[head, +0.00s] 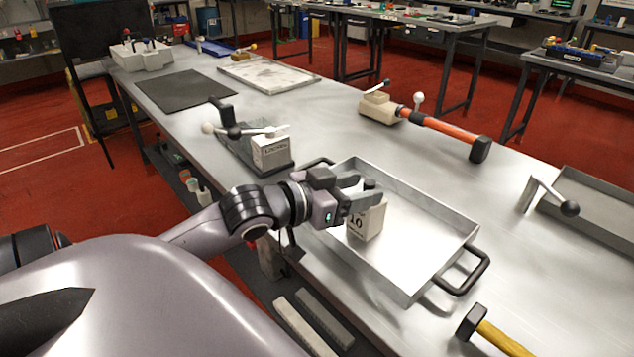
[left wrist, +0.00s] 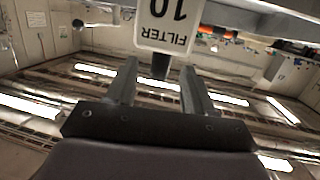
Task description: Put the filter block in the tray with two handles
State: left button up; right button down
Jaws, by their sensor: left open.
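The filter block (head: 367,222) is a pale block marked 10 with a dark knob on top. It appears upright inside the metal tray with two handles (head: 452,222), near the tray's left end. My left gripper (head: 371,186) is open, with its fingers to either side of the knob. In the left wrist view the block's label (left wrist: 170,25) reads FILTER 10 upside down, and the knob shows between the open fingers (left wrist: 160,80). The gripper hides part of the block's upper left. My right gripper is not in view.
Another labelled block (head: 272,152) sits in a grey holder behind the gripper. A red-handled tool (head: 440,127) lies at the back, and a yellow-handled hammer (head: 500,338) at the front right. Another tray (head: 590,205) stands at right. The bench between the trays is clear.

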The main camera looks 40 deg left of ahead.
pick_arm(q)
jog(key=p+v, duration=0.2)
jog(key=v, duration=0.7)
dwell(0.4)
jog(key=shift+s, duration=0.15)
dwell(0.4)
